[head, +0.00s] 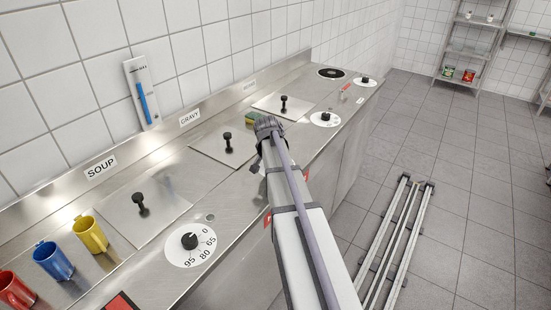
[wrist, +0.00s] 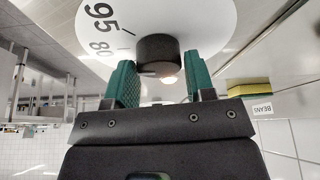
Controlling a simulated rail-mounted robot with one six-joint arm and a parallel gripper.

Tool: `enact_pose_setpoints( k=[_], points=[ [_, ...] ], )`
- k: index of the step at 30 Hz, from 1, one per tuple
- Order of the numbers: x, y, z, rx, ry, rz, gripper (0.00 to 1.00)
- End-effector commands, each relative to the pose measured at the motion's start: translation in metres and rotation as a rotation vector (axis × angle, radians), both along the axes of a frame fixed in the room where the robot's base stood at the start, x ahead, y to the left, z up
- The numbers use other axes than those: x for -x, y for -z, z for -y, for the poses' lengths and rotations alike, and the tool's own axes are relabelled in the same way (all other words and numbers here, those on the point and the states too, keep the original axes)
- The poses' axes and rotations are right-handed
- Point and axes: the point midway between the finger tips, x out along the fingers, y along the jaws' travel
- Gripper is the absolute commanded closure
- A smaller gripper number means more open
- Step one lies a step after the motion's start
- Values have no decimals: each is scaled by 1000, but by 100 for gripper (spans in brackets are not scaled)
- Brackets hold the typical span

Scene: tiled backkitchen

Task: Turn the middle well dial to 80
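The middle dial is mostly hidden behind my arm in the head view. In the wrist view its white plate (wrist: 205,18) shows the numbers 95 and 80, upside down or tilted, and a black round knob (wrist: 157,52). The knob's pointer mark cannot be made out. My gripper (wrist: 160,60) has its two green fingers apart, one on each side of the knob, with what looks like a narrow gap at each side. In the head view my gripper's fingers are hidden by my arm, over the counter near the GRAVY well lid (head: 222,145).
The soup dial (head: 190,241) is nearer, and another dial (head: 325,119) lies farther along the counter. A green and yellow sponge (head: 256,118) lies behind my wrist. Yellow (head: 90,234), blue (head: 54,261) and red (head: 15,289) mugs stand at the lower left.

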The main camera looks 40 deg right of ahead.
Motion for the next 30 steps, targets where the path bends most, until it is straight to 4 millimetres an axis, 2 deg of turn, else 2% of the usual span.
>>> enact_pose_setpoints(
  k=[1, 6, 14, 19, 27, 30],
  points=[
    [0, 0, 0, 0, 0, 0, 46],
    [0, 0, 0, 0, -1, 0, 31],
    [0, -3, 0, 1, -1, 0, 31],
    [5, -29, -7, 0, -1, 0, 31],
    [19, -93, -29, 0, -2, -1, 31],
    [22, -102, -34, 0, -1, 0, 31]
  ],
)
